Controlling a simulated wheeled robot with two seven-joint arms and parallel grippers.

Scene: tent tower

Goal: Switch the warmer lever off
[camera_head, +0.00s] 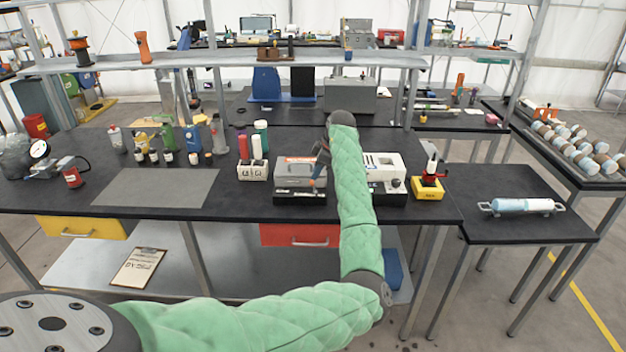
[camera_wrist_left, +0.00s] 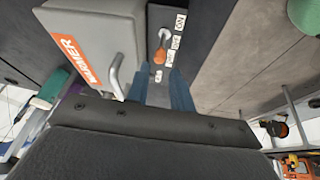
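The warmer (camera_head: 292,184) is a grey box on the main bench. In the left wrist view the warmer (camera_wrist_left: 100,35) shows an orange WARMER label and a metal handle. Beside it, a metal lever with an orange knob (camera_wrist_left: 159,56) sits on a dark panel with a row of small white labels, one reading ON at the panel's far end. The knob lies away from the ON label. My left gripper (camera_head: 317,175) is at the warmer's right side. Its blue fingers (camera_wrist_left: 160,86) are apart, with the knob just beyond the gap; contact is not visible. My right gripper is out of view.
A white machine (camera_head: 383,168) stands right of the warmer, partly behind my left arm. A white holder with bottles (camera_head: 252,172) stands to its left. A yellow-based device (camera_head: 428,187) is further right. A grey mat (camera_head: 157,187) lies bare on the left.

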